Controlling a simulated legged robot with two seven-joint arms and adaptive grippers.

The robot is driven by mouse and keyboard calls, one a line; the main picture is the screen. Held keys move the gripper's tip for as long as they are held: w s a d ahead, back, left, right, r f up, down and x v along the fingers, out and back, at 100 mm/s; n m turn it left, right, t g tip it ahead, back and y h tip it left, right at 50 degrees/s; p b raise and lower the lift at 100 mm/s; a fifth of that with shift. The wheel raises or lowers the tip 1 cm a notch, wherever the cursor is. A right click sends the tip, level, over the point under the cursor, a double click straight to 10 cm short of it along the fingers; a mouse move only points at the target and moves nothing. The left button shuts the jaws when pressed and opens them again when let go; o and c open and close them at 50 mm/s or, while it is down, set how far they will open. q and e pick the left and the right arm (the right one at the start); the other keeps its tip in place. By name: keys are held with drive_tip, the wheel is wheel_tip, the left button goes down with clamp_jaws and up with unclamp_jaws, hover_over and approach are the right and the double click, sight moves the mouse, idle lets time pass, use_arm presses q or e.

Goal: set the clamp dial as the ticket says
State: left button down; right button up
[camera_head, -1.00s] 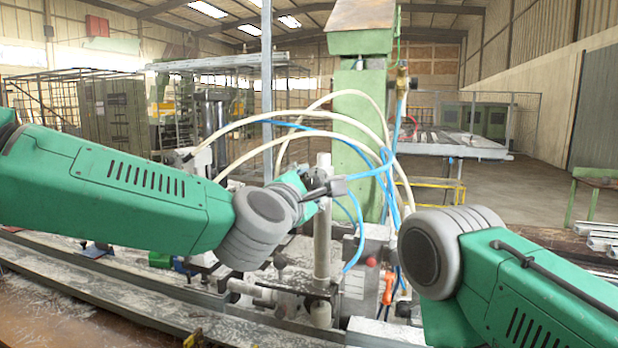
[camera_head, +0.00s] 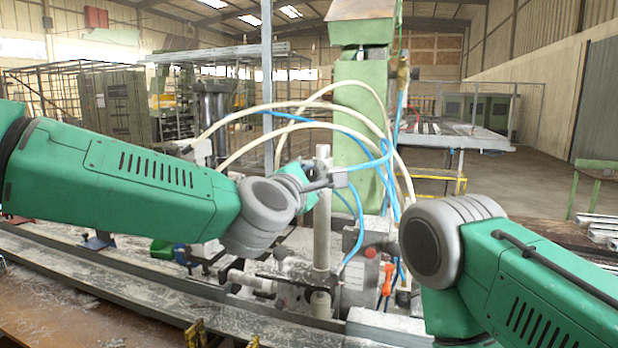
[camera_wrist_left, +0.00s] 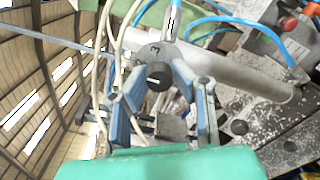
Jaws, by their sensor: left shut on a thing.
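My left gripper (camera_head: 318,184) is at the upper part of the upright grey post (camera_head: 322,225) in the head view. In the left wrist view its two blue-grey fingers (camera_wrist_left: 160,88) close in from both sides on a grey round dial with a dark central knob (camera_wrist_left: 159,74). A dark mark shows on the dial's face, too small to read surely. The dial sits beside the pale post (camera_wrist_left: 225,72). In the head view the dial is mostly hidden by the gripper. My right gripper is out of view; only its arm shows at right. I cannot make out a readable ticket.
Blue hoses (camera_head: 388,180) and cream hoses (camera_head: 408,180) loop close around the gripper and post. A grey box with a red knob (camera_head: 370,252) and an orange handle (camera_head: 387,279) stand right of the post. A long metal rail (camera_head: 130,290) runs along the front.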

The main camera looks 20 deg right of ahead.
use_arm(q)
drive_tip(key=shift+s+d+r+m, duration=0.1)
drive_tip(key=shift+r+m, duration=0.1)
drive_tip(key=shift+m, duration=0.1)
drive_tip(key=m, duration=0.2)
drive_tip(key=shift+m, duration=0.4)
drive_tip(key=m, duration=0.3)
drive_tip(key=shift+s+d+f+m+b, duration=0.1)
drive_tip(key=shift+f+m+b, duration=0.05)
drive_tip(key=shift+m+b, duration=0.2)
drive_tip(key=m, duration=0.3)
drive_tip(key=shift+f, duration=0.15)
drive_tip(key=shift+f+m, duration=0.2)
drive_tip(key=shift+m, duration=0.55)
drive_tip(key=shift+s+f, duration=0.1)
drive_tip(key=shift+f, duration=0.05)
drive_tip(key=c, duration=1.3)
unclamp_jaws()
drive_tip(key=shift+d, duration=0.1)
drive_tip(key=shift+c, duration=0.2)
drive_tip(key=shift+d+r, duration=0.2)
drive_tip(key=shift+r, duration=0.05)
drive_tip(key=shift+a, duration=0.1)
